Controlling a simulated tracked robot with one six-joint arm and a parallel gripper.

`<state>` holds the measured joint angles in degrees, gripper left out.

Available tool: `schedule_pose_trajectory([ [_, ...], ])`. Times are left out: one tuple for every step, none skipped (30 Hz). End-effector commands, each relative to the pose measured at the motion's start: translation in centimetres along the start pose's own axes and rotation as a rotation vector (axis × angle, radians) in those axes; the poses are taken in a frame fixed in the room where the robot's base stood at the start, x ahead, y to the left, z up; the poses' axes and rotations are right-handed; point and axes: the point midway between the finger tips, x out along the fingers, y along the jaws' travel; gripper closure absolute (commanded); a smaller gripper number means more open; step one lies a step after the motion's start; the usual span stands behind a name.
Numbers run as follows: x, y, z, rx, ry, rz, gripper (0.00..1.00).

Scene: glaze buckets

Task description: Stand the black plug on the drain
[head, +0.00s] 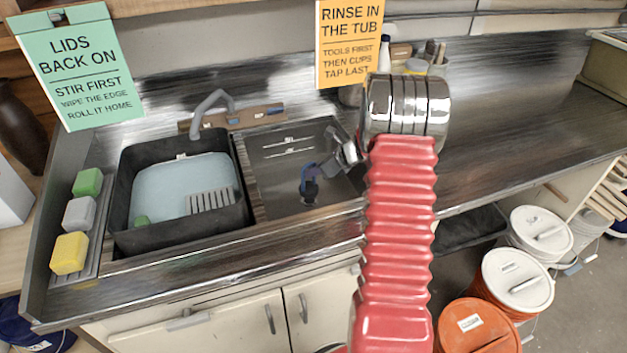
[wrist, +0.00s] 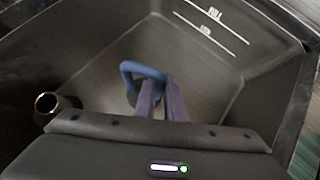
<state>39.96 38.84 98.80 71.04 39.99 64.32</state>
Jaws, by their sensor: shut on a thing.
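The black plug (head: 309,191) has a blue loop handle and is inside the right-hand sink basin (head: 275,160). My gripper (head: 317,172) reaches into this basin from the right and is shut on the plug's handle. In the wrist view, the purple fingers (wrist: 161,92) close on the blue handle (wrist: 142,71), and a little of the dark plug (wrist: 131,97) shows below it. I cannot tell whether the plug touches the basin floor.
A black tub (head: 130,215) of pale water sits left of the basin, under the tap (head: 211,108). Sponges (head: 79,214) line the left edge. The right counter (head: 510,140) is mostly clear.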

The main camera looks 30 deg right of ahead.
Motion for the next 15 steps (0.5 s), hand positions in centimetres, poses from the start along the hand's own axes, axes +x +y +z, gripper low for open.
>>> schedule_pose_trajectory([
  [0.0,0.0,0.0,0.0,0.0,0.0,1.0],
  [0.1,0.0,-0.1,0.001,0.0,0.0,1.0],
  [0.3,0.0,-0.3,0.001,0.001,0.0,1.0],
  [0.5,0.0,-0.6,0.002,0.001,0.001,1.0],
  [0.7,0.0,-0.8,0.003,0.002,0.001,1.0],
  [1.1,0.0,-1.2,0.002,0.002,0.001,1.0],
  [1.4,0.0,-1.4,0.003,0.001,0.0,1.0],
  [1.6,0.0,-1.7,0.004,0.002,0.001,1.0],
  [2.0,0.0,-2.1,0.002,0.002,0.001,1.0],
  [2.2,0.0,-2.3,0.003,0.001,0.001,1.0],
  [2.4,0.0,-2.5,0.003,0.001,0.0,1.0],
  [2.5,0.0,-2.6,0.002,0.0,0.0,1.0],
  [2.6,-0.1,-2.7,0.001,0.0,-0.001,1.0],
  [2.6,-0.1,-2.7,0.0,0.0,-0.001,1.0],
  [2.6,-0.1,-2.7,0.0,0.0,-0.001,1.0],
])
